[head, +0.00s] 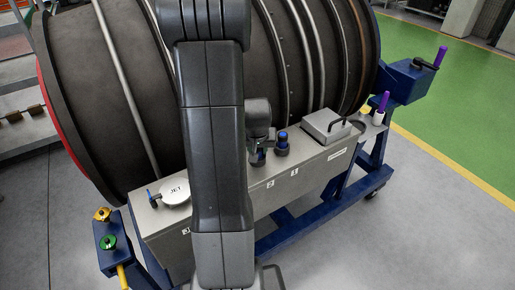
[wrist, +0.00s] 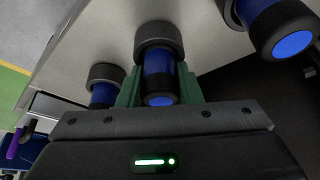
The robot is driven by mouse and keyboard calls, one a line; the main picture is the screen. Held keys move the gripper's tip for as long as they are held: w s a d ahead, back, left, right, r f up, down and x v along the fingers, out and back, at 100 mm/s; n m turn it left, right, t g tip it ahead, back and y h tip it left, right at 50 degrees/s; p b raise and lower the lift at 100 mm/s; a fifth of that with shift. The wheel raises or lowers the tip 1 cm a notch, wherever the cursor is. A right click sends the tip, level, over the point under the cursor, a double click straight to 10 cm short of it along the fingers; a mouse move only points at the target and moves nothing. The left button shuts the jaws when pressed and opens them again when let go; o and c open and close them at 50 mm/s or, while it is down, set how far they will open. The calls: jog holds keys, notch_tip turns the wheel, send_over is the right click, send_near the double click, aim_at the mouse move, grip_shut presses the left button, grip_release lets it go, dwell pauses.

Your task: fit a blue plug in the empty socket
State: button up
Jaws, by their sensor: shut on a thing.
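My gripper (wrist: 160,82) has green fingers, shut on the sides of a blue plug (wrist: 157,62) with black bands. The plug's far end meets a dark ring (wrist: 158,38) by the grey panel. I cannot tell whether this ring is a socket or how far the plug sits in it. One blue plug (wrist: 103,93) stands to its left and another blue plug (wrist: 290,40) to its right, both in dark collars. In the head view a blue plug (head: 282,143) stands on the grey box beside my wrist. My arm hides much of the gripper and part of the box there.
The grey box (head: 310,172) runs along the large dark engine (head: 290,60). Yellow (head: 102,214) and green (head: 109,242) knobs stand at lower left. Floor is clear at right.

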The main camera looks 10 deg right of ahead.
jog(key=shift+s+a+f+b, duration=0.1)
jog(key=shift+s+f+b, duration=0.3)
jog(key=shift+f+b, duration=0.3)
jog(key=o, duration=1)
jog(key=shift+s, duration=0.1)
jog(key=shift+o, duration=0.6)
jog(key=shift+w+r+p, duration=0.2)
jog(key=shift+r+p, duration=0.45)
jog(key=shift+r, duration=0.15)
jog(key=d+v, duration=0.1)
jog(key=v, duration=1)
jog(key=shift+a+r, duration=0.4)
jog(key=shift+a, duration=0.1)
jog(key=shift+f, duration=0.1)
jog(key=x, duration=1.2)
jog(key=shift+f+b, duration=0.5)
jog(key=shift+b, duration=0.15)
